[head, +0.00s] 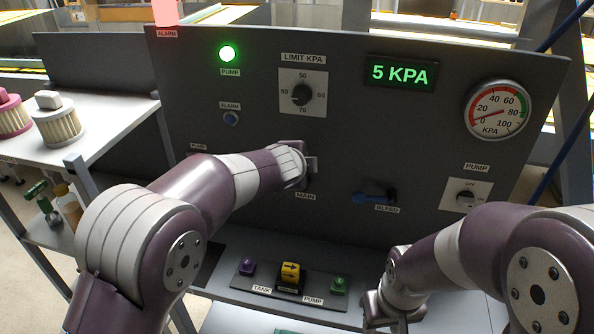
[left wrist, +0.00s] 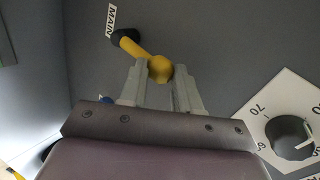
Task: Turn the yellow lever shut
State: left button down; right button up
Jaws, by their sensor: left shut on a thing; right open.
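The yellow lever (left wrist: 135,47) shows in the left wrist view, slanting from a dark end beside the MAIN label to a rounded yellow end (left wrist: 160,69). My left gripper (left wrist: 160,82) has its two fingers on either side of that rounded end and is shut on it. In the head view, my left gripper (head: 303,165) is against the panel just above the MAIN label, and my own arm and hand hide the lever there. My right gripper (head: 391,312) is open and empty, low in front of the panel, right of the shelf controls.
The dark panel (head: 340,140) carries a limit dial (head: 302,93), a blue bleed lever (head: 375,197), a pump switch (head: 466,197) and a gauge (head: 497,110) near zero. Filters (head: 58,118) stand on the left shelf.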

pick_arm(q)
jog(key=shift+f, duration=0.2)
dwell(0.3)
jog(key=c, duration=1.1)
grip_release()
jog(key=o, duration=0.3)
jog(key=shift+d, duration=0.1)
jog(key=shift+w, duration=0.1)
jog(key=v, duration=1.2)
jog(key=shift+s+r, duration=0.15)
jog(key=shift+s, duration=0.2)
